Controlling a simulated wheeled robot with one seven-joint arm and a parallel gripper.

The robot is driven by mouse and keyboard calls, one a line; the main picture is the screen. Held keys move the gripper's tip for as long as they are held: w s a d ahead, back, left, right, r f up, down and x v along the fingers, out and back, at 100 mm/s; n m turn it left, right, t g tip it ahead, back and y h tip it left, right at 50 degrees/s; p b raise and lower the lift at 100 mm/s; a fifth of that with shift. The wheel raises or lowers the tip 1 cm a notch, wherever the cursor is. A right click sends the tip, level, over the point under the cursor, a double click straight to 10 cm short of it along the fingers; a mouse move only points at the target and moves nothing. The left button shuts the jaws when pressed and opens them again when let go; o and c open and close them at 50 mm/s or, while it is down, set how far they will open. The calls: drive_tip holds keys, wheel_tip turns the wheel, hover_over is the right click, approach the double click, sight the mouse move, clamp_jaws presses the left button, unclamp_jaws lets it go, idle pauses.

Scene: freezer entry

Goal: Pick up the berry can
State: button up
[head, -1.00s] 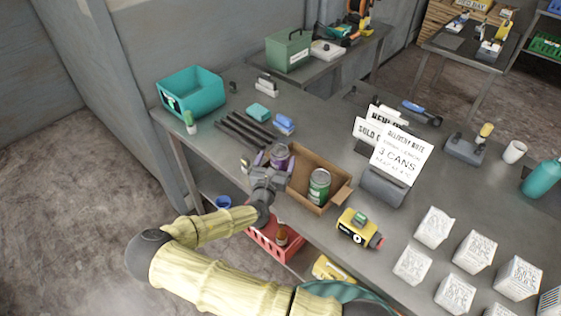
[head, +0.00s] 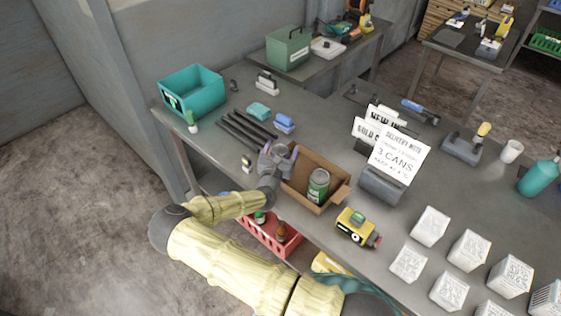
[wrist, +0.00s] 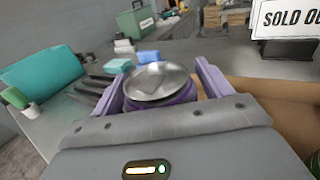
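The can with a purple label and a bare metal lid (wrist: 158,82) stands upright between my gripper's two purple fingers in the wrist view; it is the likely berry can, but its name cannot be read. In the head view its lid (head: 280,149) shows between the fingers, by the left side of the cardboard box. My gripper (head: 279,153) reaches in from the front, with one finger on each side of the can. The fingers are close to its sides; whether they press on it cannot be told. The lower can is hidden by my gripper.
The open cardboard box (head: 331,204) holds a green-labelled can (head: 318,186). Dark bars (head: 240,132) and a blue block (head: 284,122) lie behind my gripper. A yellow tool (head: 355,226) and sign holder (head: 382,186) stand to the right. A red crate (head: 262,236) is below the table edge.

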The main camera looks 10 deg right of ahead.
drive_tip(key=shift+s, duration=0.15)
drive_tip(key=c, duration=1)
drive_tip(key=shift+r, duration=0.1)
drive_tip(key=shift+c, duration=0.2)
drive_tip(key=shift+r+b, duration=0.3)
drive_tip(key=shift+r, duration=0.35)
wheel_tip(320, 180, up, 9)
drive_tip(key=shift+f+b, duration=0.15)
drive_tip(key=shift+b, duration=0.9)
